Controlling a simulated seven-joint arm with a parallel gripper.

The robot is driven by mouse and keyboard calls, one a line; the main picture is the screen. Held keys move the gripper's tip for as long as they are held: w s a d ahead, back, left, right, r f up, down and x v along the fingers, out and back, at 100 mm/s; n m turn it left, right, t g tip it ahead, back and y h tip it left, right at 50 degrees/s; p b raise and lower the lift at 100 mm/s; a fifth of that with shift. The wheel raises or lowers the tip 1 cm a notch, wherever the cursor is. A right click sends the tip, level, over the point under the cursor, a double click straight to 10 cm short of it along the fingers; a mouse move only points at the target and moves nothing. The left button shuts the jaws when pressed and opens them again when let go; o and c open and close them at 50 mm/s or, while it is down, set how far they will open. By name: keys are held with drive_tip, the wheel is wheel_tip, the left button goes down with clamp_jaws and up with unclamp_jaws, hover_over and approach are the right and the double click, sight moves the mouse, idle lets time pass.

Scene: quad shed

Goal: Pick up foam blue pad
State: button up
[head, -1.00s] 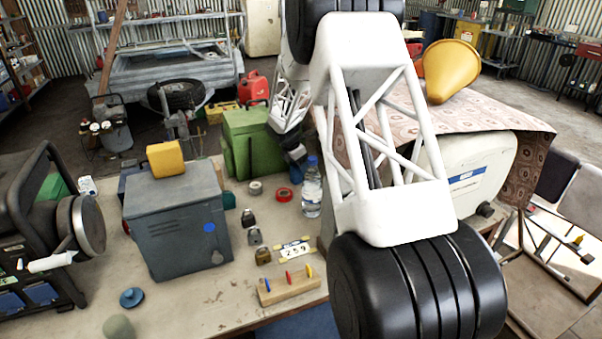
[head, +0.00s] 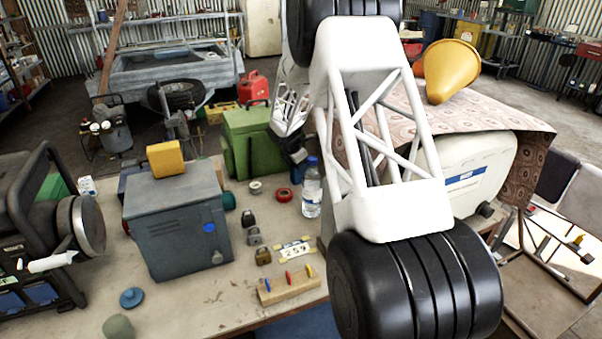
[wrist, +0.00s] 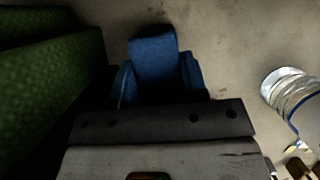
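A blue block that looks like the foam blue pad (wrist: 153,58) shows in the upper middle of the wrist view. Narrower blue pieces flank it on the left and right and look like the fingers of my gripper (wrist: 157,80). They stand apart with the block between them. Dark shadow hides whether they touch its sides. The dark bar of my gripper covers the near part. In the head view, my gripper's dark end is low beside the green box, partly behind my arm; I cannot make out the pad there.
The green box (head: 249,145) stands close on the left of my gripper. A water bottle (head: 311,190) stands to its right. A grey metal box (head: 178,225) is further left.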

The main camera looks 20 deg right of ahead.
drive_tip(key=shift+c, duration=1.4)
wheel_tip(320, 180, up, 18)
